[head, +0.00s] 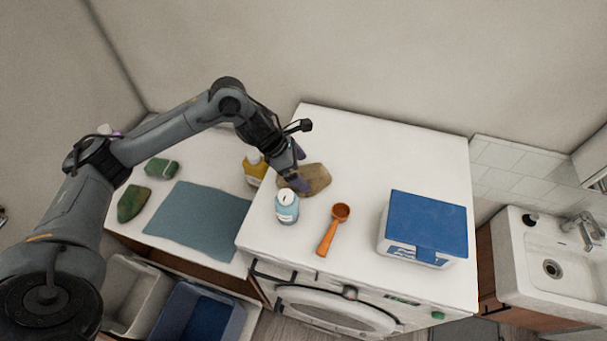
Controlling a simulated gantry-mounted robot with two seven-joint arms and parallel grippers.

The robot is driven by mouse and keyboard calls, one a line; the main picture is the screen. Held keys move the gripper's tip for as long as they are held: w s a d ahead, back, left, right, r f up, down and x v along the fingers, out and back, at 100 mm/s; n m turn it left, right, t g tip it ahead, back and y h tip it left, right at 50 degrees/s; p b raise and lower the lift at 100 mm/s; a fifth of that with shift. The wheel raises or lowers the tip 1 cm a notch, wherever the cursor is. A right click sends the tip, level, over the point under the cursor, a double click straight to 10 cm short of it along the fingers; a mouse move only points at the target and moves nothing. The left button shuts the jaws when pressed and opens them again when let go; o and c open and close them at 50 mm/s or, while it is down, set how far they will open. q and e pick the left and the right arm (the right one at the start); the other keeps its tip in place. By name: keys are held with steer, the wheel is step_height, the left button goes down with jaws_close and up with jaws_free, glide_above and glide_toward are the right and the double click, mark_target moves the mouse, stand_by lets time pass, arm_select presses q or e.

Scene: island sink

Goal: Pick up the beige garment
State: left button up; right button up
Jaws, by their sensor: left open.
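The beige garment (315,180) is a small brownish-tan folded piece lying on the white top of the washing machine, near its left side. My left gripper (300,170) reaches in from the left and is at the garment's left part. Its purple-tipped fingers are apart, one toward the far side and one toward the near side. The fingers cover part of the garment's left edge, and I cannot tell if they touch it. My right gripper is not in view.
A light blue bottle (287,208) stands just in front of the garment, close to the gripper. The washer top (390,150) is clear behind.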

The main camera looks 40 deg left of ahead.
arm_select(q)
steer(key=shift+x, duration=1.25)
steer(key=c, duration=0.8)
